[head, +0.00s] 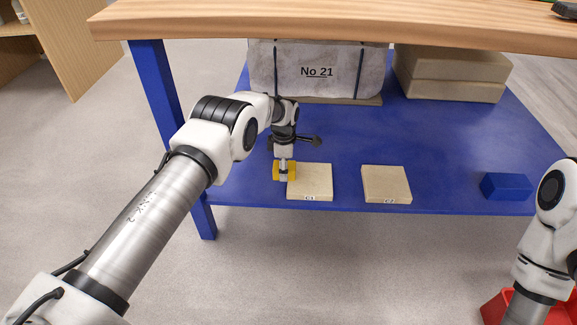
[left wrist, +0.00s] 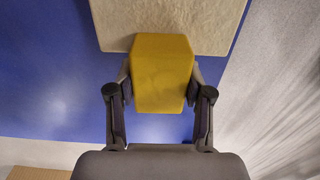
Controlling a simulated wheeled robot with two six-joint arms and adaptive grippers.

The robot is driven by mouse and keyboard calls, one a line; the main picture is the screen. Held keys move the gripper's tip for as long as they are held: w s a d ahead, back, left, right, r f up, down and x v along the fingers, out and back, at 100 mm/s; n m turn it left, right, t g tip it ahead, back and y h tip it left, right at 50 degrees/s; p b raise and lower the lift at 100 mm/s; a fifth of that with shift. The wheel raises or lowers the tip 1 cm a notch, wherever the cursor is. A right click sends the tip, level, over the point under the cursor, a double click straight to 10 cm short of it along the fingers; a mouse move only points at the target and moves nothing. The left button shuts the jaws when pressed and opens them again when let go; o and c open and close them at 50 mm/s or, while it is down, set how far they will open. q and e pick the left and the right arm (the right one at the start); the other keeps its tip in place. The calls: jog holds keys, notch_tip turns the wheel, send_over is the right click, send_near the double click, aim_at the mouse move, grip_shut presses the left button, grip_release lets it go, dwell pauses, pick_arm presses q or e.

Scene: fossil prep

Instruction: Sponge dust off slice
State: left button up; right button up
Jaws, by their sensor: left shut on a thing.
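My left gripper (head: 284,163) is shut on a yellow sponge (head: 279,171), just at the left edge of the pale slab labelled C1 (head: 314,182). In the left wrist view, the sponge (left wrist: 162,75) sits between the fingers (left wrist: 160,95) and its far end overlaps the near edge of the slab (left wrist: 185,18). I cannot tell whether the sponge touches the slab. A second pale slab labelled C2 (head: 386,183) lies to the right, apart from the first. No dust can be made out on either slab. My right gripper is out of view.
The slabs lie near the front edge of a blue shelf (head: 345,135) under a wooden tabletop (head: 330,25). A wrapped block marked No 21 (head: 316,85) and stacked beige boxes (head: 450,75) stand behind. A blue block (head: 506,186) lies at right; a red bin (head: 494,308) is below.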

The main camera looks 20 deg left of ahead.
pick_arm(q)
jog(key=shift+r+p, duration=2.15)
jog(key=shift+r, duration=0.8)
notch_tip(320, 180, up, 3)
jog(key=shift+r+p, duration=0.1)
jog(key=shift+p, duration=1.1)
